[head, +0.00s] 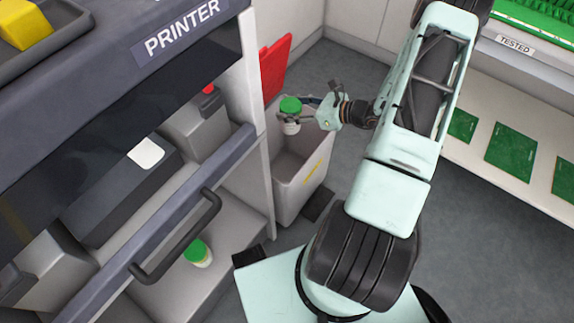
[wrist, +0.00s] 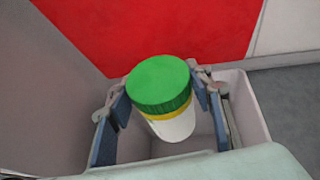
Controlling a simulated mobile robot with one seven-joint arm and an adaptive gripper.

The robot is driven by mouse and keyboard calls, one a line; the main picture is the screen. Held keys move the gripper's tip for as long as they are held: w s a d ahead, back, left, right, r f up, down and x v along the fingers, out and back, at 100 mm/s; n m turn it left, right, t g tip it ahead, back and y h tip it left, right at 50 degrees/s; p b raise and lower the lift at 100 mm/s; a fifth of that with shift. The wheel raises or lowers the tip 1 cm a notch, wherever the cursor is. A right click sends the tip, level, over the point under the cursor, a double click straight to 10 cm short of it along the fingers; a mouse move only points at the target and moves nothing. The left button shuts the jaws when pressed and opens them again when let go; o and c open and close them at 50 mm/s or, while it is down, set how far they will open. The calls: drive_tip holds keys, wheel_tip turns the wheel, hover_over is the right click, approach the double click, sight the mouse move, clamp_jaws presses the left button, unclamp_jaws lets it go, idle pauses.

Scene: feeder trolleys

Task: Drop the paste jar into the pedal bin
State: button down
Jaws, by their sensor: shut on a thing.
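The paste jar (head: 290,112), white with a green lid, is held over the open mouth of the pedal bin. In the wrist view the jar (wrist: 163,97) also shows a yellow band and sits between the two blue-padded fingers. My gripper (head: 296,114) is shut on the jar, which looks slightly tilted in the wrist view. The pedal bin (head: 302,185) is a grey box with its red lid (head: 275,68) raised at the back. In the wrist view the bin's rim (wrist: 248,110) surrounds the jar and fingers. The jar's lower end is above the bin's inside.
A second green-lidded jar (head: 198,252) stands on the printer's lower shelf. The printer (head: 130,95), with a black handle (head: 180,240), stands left of the bin. A bench with green boards (head: 511,152) is at the right. Grey floor (head: 355,75) is clear behind the bin.

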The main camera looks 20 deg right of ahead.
drive_tip(key=shift+w+f+b, duration=0.1)
drive_tip(key=shift+f+b, duration=0.8)
drive_tip(key=shift+f, duration=0.7)
drive_tip(key=c, duration=1.2)
unclamp_jaws()
drive_tip(key=shift+o, duration=1.4)
drive_tip(key=shift+d, duration=0.1)
drive_tip(key=v, duration=1.2)
